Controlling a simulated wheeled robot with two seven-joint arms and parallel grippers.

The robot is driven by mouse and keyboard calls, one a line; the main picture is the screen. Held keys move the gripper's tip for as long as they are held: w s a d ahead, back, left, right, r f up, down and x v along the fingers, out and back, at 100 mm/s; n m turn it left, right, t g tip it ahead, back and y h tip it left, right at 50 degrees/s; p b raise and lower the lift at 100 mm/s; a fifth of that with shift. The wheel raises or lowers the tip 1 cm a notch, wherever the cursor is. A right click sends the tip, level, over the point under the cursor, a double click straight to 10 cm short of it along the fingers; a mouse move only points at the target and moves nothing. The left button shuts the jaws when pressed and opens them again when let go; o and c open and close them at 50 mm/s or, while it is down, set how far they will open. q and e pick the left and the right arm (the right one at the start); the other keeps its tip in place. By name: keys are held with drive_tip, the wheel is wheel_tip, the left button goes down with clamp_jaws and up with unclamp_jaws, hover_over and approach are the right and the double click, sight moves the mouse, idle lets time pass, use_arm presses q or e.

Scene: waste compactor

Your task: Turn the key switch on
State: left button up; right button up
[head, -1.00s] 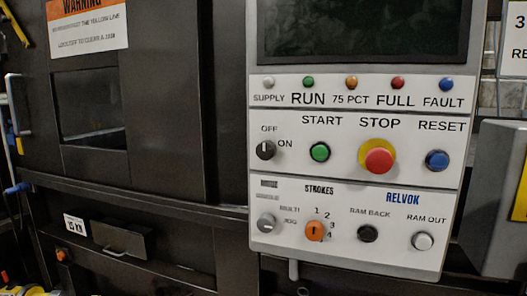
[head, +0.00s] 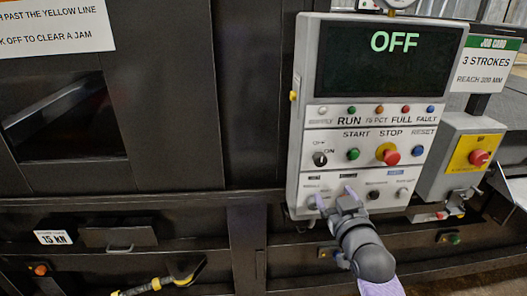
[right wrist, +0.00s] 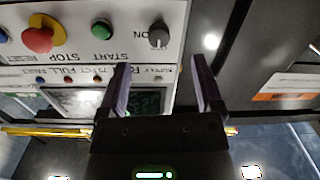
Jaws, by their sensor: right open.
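The key switch (head: 320,158) is a round dark knob with a light mark, beside the OFF and ON labels at the left of the white control panel (head: 295,178). The screen (head: 385,75) above reads OFF. In the right wrist view the key switch (right wrist: 158,37) appears upside down, beyond the fingertips and roughly between their lines. My right gripper (head: 336,194) is open and empty, its purple fingers in front of the panel's lower row, below the key switch in the head view. The fingers (right wrist: 160,72) also show in the wrist view, apart from the switch. My left gripper is out of view.
Close by are the green start button (head: 353,154), red stop button (head: 389,155) and blue reset button (head: 417,152). My gripper partly covers the lower knobs. A dark machine front with a handle (head: 120,248) spans the left.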

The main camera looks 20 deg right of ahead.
sight(322, 163)
drive_tip(key=w, duration=0.2)
drive_tip(key=w+d+r, duration=0.1)
drive_tip(key=w, duration=0.2)
drive_tip(key=w+d+r, duration=0.1)
drive_tip(key=w, duration=0.2)
drive_tip(key=shift+w, duration=0.55)
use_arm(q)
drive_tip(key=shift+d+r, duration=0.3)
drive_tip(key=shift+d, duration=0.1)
use_arm(e)
drive_tip(key=shift+w+d, duration=0.15)
drive_tip(key=shift+w, duration=0.15)
drive_tip(key=shift+c, duration=0.8)
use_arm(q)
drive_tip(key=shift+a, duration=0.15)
use_arm(e)
clamp_jaws()
